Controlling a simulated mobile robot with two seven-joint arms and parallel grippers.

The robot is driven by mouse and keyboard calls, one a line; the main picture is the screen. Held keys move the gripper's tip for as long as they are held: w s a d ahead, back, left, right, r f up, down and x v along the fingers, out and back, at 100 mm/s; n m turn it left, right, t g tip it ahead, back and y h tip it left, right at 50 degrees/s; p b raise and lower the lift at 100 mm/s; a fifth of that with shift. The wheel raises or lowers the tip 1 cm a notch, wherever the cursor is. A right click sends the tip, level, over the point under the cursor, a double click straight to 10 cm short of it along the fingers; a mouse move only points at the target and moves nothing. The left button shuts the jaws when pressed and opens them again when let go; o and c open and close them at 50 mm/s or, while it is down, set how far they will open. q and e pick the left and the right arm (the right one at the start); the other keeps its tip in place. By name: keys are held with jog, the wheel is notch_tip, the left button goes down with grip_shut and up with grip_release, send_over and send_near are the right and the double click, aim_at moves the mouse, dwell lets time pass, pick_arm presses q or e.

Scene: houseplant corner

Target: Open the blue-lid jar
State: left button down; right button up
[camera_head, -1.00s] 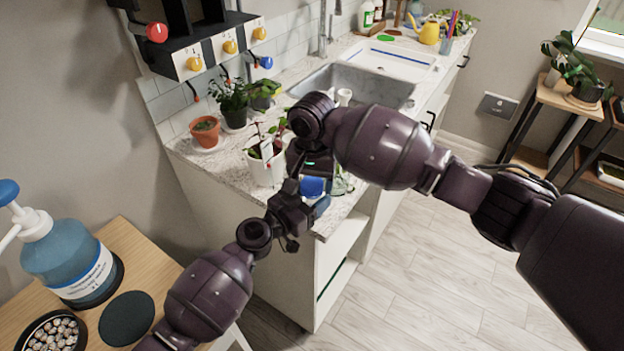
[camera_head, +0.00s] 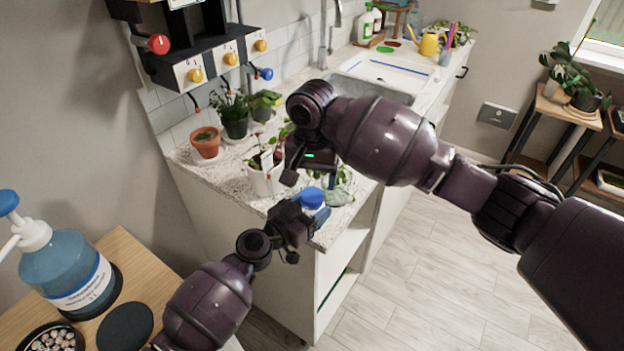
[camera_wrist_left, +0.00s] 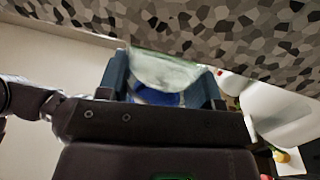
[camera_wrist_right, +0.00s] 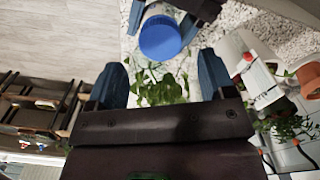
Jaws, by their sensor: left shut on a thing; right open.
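The jar has a blue lid (camera_head: 312,196) and a clear body. It is at the front corner of the counter, and I cannot tell if it rests on it. My left gripper (camera_head: 313,212) is shut on the jar's body from the side. In the left wrist view the glass (camera_wrist_left: 165,70) is between its fingers, with blue behind it. My right gripper (camera_head: 311,181) is open above the lid, fingers pointing down. In the right wrist view the lid (camera_wrist_right: 160,38) is whole and lies beyond the empty fingers (camera_wrist_right: 162,72), apart from them.
A white pot with a plant (camera_head: 262,178) stands close left of the jar. A leafy plant in glass (camera_head: 340,190) is just right of it. A terracotta pot (camera_head: 206,146) and dark pots stand behind. The sink (camera_head: 370,90) is farther back; floor is clear at right.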

pick_arm(q)
jog(key=shift+c, duration=1)
grip_release()
